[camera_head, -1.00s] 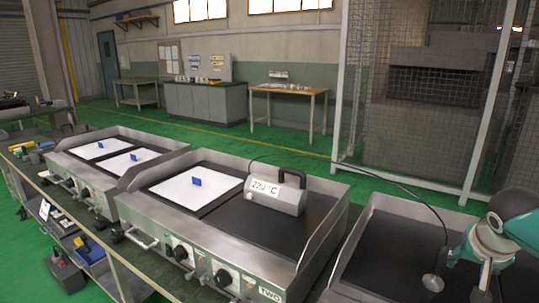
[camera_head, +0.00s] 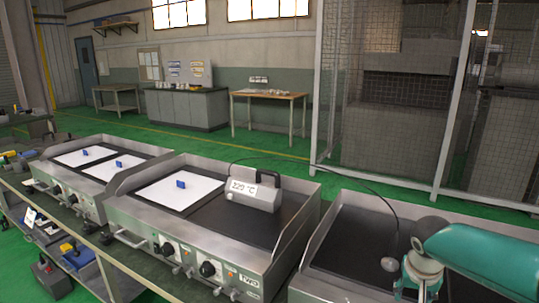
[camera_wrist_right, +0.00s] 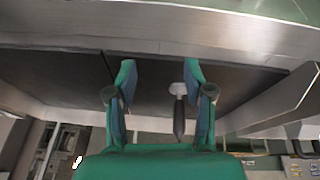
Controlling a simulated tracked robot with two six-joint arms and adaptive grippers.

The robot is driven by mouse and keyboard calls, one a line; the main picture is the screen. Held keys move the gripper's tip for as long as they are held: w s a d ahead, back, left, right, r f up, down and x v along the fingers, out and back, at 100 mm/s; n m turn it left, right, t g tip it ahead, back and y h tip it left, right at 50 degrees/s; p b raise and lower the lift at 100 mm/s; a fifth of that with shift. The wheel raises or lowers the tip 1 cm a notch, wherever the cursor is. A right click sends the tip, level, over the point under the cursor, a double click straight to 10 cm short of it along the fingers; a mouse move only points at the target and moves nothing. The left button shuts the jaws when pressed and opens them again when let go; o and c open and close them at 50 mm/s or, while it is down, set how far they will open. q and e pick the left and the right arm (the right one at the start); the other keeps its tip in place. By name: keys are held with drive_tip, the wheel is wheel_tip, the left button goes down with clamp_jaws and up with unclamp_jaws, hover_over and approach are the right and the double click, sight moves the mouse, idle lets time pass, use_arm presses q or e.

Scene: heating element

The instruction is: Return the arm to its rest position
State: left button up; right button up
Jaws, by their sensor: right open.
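My right arm is teal and enters the head view from the right edge. My right gripper (camera_head: 420,286) points down over the front part of the rightmost griddle (camera_head: 345,243). In the right wrist view its two fingers (camera_wrist_right: 159,76) are spread apart with nothing held between them. A metal probe disc (camera_head: 389,264) on a thin cable rests on that griddle, just left of the gripper. In the wrist view the disc (camera_wrist_right: 178,88) and its dark handle show beyond the fingers, nearer the right finger. My left gripper does not show.
A grey temperature box (camera_head: 255,193) reading about 220 °C stands on the middle griddle (camera_head: 255,228), beside a white sheet (camera_head: 180,192) with a blue block. Another griddle (camera_head: 95,148) is at left. Raised metal side walls separate the plates. A mesh cage (camera_head: 395,110) stands behind.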

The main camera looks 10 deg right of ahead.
drive_tip(key=s+a+f+n+g+y+p, duration=0.1)
drive_tip(key=s+a+f+g+y+p, duration=0.15)
drive_tip(key=a+f, duration=0.6)
drive_tip(key=s+a+f+n+g+y+p, duration=0.1)
drive_tip(key=s+a+f+n+g+p, duration=0.2)
drive_tip(key=a+f, duration=0.5)
drive_tip(key=s+a+f+t+y+p, duration=0.2)
drive_tip(key=s+a+f+t+y, duration=0.1)
drive_tip(key=s+a+f, duration=0.7)
drive_tip(key=shift+s+a+n, duration=0.4)
drive_tip(key=shift+s+a, duration=0.65)
drive_tip(key=shift+a, duration=0.05)
drive_tip(key=shift+y, duration=0.25)
